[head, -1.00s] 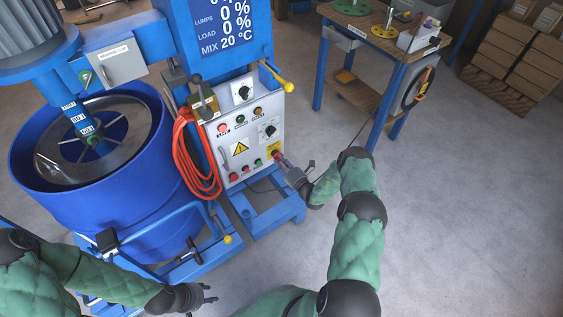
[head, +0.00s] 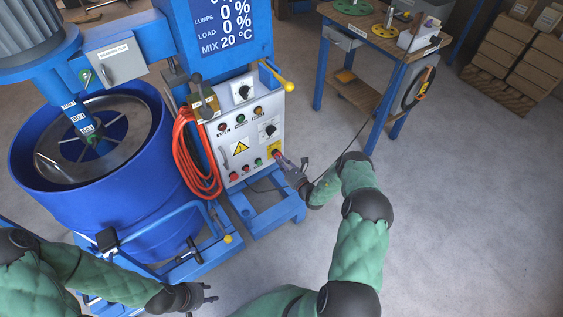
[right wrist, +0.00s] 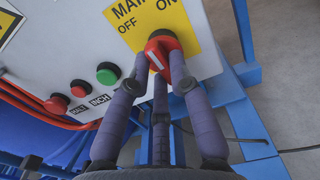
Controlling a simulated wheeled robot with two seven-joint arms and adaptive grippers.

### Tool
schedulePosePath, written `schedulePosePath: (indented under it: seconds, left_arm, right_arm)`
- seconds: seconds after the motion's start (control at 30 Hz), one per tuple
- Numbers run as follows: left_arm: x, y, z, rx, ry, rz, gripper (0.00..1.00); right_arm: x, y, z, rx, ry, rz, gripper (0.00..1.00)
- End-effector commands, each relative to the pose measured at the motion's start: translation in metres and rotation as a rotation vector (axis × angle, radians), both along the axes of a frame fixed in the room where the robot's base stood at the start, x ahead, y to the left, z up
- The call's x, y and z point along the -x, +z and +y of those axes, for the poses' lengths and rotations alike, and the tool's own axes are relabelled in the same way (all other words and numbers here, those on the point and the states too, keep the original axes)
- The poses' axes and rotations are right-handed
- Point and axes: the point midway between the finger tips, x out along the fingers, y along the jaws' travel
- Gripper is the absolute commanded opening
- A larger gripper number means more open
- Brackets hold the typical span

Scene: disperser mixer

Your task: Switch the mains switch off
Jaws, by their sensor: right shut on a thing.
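The mains switch is a red rotary knob (right wrist: 166,42) on a yellow plate (right wrist: 193,22) marked OFF and ON. In the head view the plate (head: 274,147) is at the lower right of the grey control panel (head: 243,112). The knob's white mark slants up and left, towards OFF. My right gripper (right wrist: 160,62) is shut on the knob, with fingers on both sides; it also shows at the panel in the head view (head: 279,158). My left gripper (head: 212,293) is open and empty, low in the head view, away from the panel.
Green (right wrist: 107,73) and red (right wrist: 57,103) push buttons sit left of the switch. An orange hose (head: 199,165) hangs beside the panel. A blue mixing tub (head: 85,215) stands left. A workbench (head: 385,40) stands behind right, with clear floor (head: 470,200) at right.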

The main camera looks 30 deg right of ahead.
Motion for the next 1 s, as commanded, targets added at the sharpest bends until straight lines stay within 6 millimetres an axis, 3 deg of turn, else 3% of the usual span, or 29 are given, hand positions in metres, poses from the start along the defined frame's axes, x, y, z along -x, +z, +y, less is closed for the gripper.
schedulePosePath:
  seconds: [0.6, 1.0]
  left_arm:
    - [0.0, -0.0016, 0.0, 0.0, 0.0, 0.0, 0.4]
    - [0.0001, -0.0019, -0.0001, 0.0, 0.0, 0.0, 0.4]
  right_arm:
    - [0.0002, -0.0028, -0.0009, 0.546, 0.001, -0.042, 0.0]
    - [0.0002, -0.0031, -0.0014, 0.725, 0.001, -0.056, 0.0]
